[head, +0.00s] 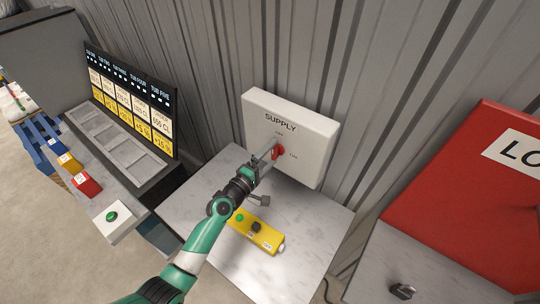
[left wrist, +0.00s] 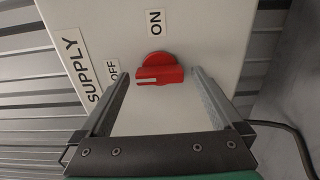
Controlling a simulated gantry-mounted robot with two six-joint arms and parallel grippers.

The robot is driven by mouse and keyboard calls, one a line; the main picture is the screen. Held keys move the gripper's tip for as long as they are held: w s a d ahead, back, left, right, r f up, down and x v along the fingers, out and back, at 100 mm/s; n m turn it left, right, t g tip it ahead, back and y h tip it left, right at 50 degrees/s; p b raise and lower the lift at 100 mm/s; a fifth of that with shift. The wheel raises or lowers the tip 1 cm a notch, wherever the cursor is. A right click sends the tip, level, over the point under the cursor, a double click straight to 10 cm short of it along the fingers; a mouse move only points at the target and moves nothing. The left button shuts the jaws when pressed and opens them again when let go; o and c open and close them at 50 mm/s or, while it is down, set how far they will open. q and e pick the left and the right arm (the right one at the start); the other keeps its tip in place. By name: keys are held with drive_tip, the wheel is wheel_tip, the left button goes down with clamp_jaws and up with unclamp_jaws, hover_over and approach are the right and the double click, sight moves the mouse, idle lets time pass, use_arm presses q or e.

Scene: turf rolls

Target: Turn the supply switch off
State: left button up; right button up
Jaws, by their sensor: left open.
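The supply switch is a red rotary knob (head: 278,152) on a white box (head: 315,125) labelled SUPPLY, fixed against the corrugated wall. In the left wrist view the red knob (left wrist: 165,72) has a white mark pointing left, towards the OFF label (left wrist: 115,72). The ON label (left wrist: 156,22) is above the knob there. My left gripper (head: 268,153) is at the front of the box. Its jaws are open, one finger on each side of the knob, with visible gaps between fingers and knob. My right gripper is not in view.
A yellow control box (head: 268,238) with buttons lies on the grey table (head: 320,220) below my left arm. A red panel (head: 470,190) stands at the right. A tub board (head: 130,105) and a bench with coloured blocks are at the left.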

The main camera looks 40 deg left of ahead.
use_arm(q)
drive_tip(key=s+d+p, duration=0.1)
drive_tip(key=s, duration=1)
drive_tip(key=shift+s+d, duration=0.25)
drive_tip(key=shift+d, duration=0.05)
drive_tip(key=shift+d, duration=0.1)
